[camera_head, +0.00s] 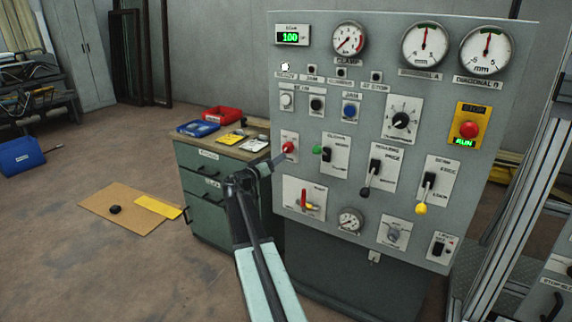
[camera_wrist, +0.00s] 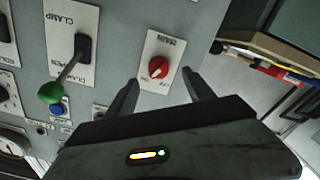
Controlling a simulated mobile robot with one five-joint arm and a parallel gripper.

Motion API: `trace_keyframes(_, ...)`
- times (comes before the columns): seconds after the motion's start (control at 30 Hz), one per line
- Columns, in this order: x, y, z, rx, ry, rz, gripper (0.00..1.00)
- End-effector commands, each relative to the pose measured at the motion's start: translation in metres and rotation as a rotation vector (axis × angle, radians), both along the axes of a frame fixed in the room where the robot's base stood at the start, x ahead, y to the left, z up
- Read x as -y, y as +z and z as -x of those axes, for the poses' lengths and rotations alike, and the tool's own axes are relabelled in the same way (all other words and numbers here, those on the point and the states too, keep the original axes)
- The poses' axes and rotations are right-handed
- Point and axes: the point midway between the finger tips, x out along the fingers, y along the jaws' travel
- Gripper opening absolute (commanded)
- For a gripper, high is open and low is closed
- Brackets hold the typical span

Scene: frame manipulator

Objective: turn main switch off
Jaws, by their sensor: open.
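The main switch is a red rotary knob (camera_wrist: 158,68) on a pale plate on the grey control panel. It also shows in the head view (camera_head: 288,147), at the panel's left side. A pale line crosses its face in the wrist view; I cannot tell which setting it marks. My gripper (camera_wrist: 163,88) is open, with one dark finger on each side below the knob in the wrist view. Nothing is between the fingers, and they appear apart from the knob. In the head view my gripper (camera_head: 276,160) is just left of and below the knob.
A green-tipped clamp lever (camera_wrist: 50,92) stands out from the panel near the knob; it also shows in the head view (camera_head: 318,150). A red-handled valve (camera_head: 304,200) is below. A green cabinet (camera_head: 210,170) with trays stands left of the panel. Floor is open farther left.

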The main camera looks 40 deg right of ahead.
Motion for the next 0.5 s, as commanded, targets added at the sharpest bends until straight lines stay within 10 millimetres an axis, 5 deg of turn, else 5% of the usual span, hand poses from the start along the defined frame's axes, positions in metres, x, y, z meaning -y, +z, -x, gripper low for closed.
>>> trace_keyframes(0.27, 0.014, 0.006, -0.002, 0.007, 0.005, 0.028, 0.62)
trace_keyframes(0.5, 0.051, 0.006, -0.012, 0.006, 0.002, 0.027, 0.62)
